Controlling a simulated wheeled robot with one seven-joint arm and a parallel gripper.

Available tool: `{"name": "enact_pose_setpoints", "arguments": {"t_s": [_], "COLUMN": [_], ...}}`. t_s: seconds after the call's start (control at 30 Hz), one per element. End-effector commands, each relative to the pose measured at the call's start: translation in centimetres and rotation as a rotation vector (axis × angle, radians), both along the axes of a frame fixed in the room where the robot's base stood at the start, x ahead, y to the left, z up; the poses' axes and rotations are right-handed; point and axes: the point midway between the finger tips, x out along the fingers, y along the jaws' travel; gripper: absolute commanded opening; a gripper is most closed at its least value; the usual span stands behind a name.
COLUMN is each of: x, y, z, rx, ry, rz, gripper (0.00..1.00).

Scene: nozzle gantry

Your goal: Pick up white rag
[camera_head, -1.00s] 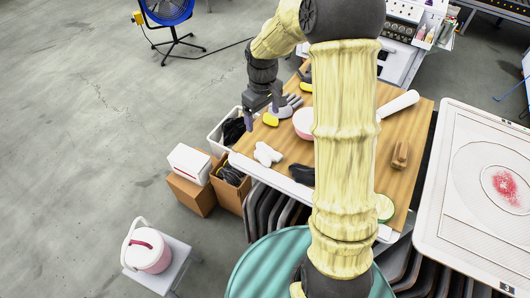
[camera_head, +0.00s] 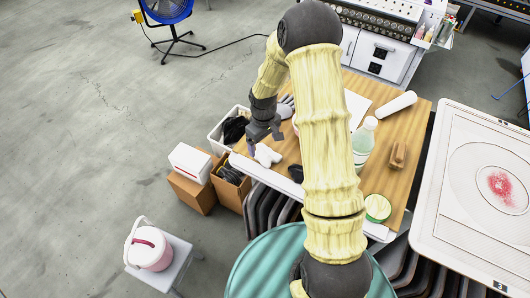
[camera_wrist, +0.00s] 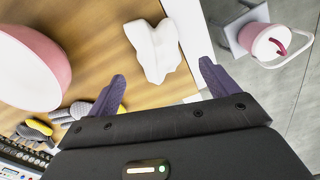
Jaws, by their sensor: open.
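The white rag (camera_head: 266,155) lies crumpled on the wooden table (camera_head: 381,181) near its front left edge. In the wrist view the rag (camera_wrist: 154,48) lies ahead of my gripper, between the lines of its two fingers but beyond their tips. My gripper (camera_wrist: 158,82) is open and empty, with purple fingertips. In the head view my gripper (camera_head: 262,143) hangs just above and behind the rag. I cannot tell the exact height gap. My arm hides part of the table.
A pink-rimmed bowl (camera_wrist: 25,62) stands close to the left in the wrist view, near grey gloves (camera_wrist: 75,112) and a yellow-black item (camera_wrist: 36,130).

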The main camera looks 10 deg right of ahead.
Motion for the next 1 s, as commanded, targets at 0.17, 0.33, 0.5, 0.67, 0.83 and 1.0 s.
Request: {"name": "enact_pose_setpoints", "arguments": {"t_s": [0.17, 0.33, 0.5, 0.67, 0.83, 1.0], "x": [0.1, 0.0, -0.1, -0.3, -0.2, -0.2], "y": [0.0, 0.0, -0.2, -0.4, -0.3, -0.6], "z": [-0.2, -0.3, -1.1, -2.9, -4.9, -5.4], "rx": [0.0, 0.0, -0.001, -0.001, 0.0, 0.0], "ry": [-0.002, -0.001, 0.002, 0.003, 0.001, -0.001], "rz": [0.0, 0.0, 0.001, 0.0, 0.003, -0.003], "gripper": [0.86, 0.86, 0.86, 0.86, 0.86, 0.86]}}
